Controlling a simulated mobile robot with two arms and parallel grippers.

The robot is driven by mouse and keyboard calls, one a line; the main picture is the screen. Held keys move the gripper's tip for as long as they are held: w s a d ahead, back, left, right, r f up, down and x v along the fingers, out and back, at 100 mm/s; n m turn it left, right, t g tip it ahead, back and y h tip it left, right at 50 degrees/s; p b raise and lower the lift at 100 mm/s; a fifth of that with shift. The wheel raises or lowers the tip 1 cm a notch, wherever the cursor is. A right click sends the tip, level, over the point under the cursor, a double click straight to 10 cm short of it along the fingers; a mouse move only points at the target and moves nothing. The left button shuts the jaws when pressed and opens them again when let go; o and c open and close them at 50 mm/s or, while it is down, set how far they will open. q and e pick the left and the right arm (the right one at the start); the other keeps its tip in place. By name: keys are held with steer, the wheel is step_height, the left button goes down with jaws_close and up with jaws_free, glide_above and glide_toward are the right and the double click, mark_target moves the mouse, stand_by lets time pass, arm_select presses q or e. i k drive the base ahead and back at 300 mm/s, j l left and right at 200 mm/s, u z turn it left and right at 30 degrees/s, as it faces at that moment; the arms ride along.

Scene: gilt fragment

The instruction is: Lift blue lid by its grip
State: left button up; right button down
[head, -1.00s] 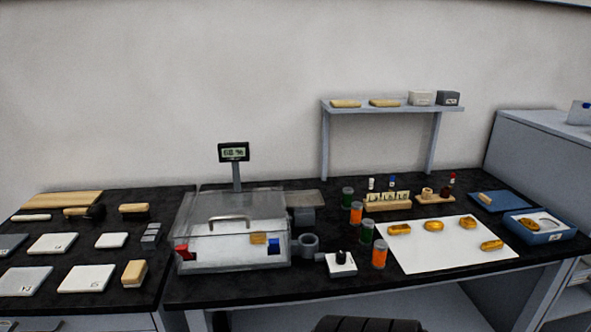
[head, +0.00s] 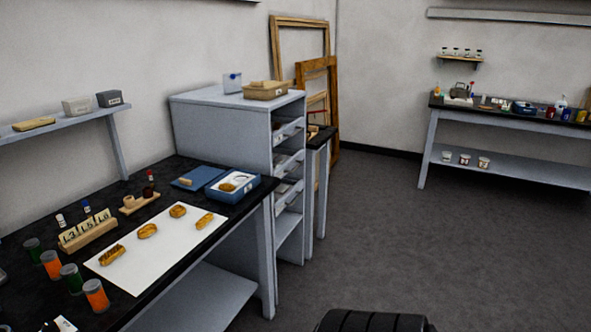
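A flat blue lid (head: 202,174) lies on the dark bench top at its right end, with a small tan piece on it that may be its grip (head: 186,182). Beside it, to the right and close by, stands an open blue box (head: 238,195) with a white lining and a golden piece inside. Neither of my grippers is in view.
A white sheet (head: 150,262) with several golden fragments lies nearer on the bench, with orange and green jars (head: 96,294) left of it. A grey cabinet (head: 219,122) stands behind the box. Open floor (head: 400,240) lies to the right; another bench (head: 510,115) stands beyond.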

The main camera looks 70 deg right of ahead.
mark_target(198, 179)
steer(key=z, duration=1.6)
steer(key=i+l+u, duration=0.2)
steer(key=i+l, duration=0.25)
steer(key=l, duration=0.1)
